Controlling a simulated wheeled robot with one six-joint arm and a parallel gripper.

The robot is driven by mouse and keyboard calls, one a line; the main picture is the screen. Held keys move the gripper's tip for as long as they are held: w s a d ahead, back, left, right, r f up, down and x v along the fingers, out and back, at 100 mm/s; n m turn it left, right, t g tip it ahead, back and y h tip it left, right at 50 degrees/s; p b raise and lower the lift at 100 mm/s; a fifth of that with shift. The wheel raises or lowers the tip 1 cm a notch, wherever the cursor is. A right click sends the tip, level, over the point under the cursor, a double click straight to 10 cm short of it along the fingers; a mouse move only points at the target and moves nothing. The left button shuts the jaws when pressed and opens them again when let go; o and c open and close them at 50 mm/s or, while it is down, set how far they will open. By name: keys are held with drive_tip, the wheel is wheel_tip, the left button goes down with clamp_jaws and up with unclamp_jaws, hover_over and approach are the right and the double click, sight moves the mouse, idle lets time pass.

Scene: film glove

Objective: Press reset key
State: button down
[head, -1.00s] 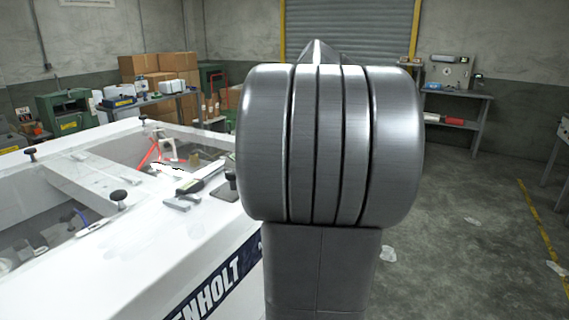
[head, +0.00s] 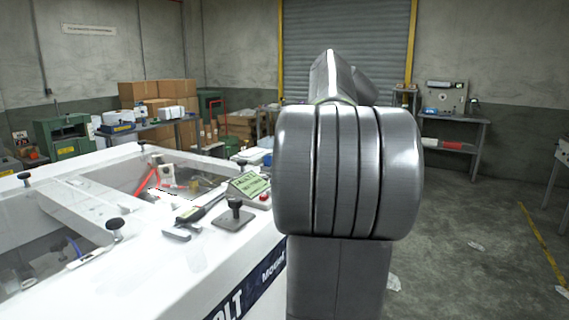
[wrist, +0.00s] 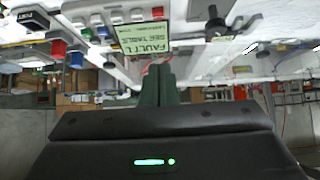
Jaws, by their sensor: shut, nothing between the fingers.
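In the wrist view, which appears upside down, my gripper (wrist: 160,70) is shut and empty, its dark fingers together just below a green display (wrist: 143,37) reading "FAULT 1" and "SEE TABLE". I cannot tell which is the reset key. In the head view the display (head: 248,185) stands on the white machine (head: 195,262); my arm hides the gripper.
A black knob (head: 235,208) stands near the machine's front edge, and a red button (head: 264,197) is by the display. A handheld tool (head: 200,208) lies to the left. Open bays take up the machine's left part. The floor on the right is mostly clear.

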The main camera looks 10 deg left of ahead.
hover_over(264, 197)
drive_tip(key=d, duration=0.2)
wheel_tip(264, 197, down, 5)
drive_tip(key=shift+w+a+f+p, duration=0.1)
drive_tip(key=shift+w+p, duration=0.05)
drive_tip(key=shift+p, duration=0.25)
drive_tip(key=f, duration=0.3)
drive_tip(key=shift+w+a+f, duration=0.1)
drive_tip(key=shift+a+f, duration=0.1)
drive_tip(key=shift+f, duration=0.6)
drive_tip(key=shift+f, duration=0.15)
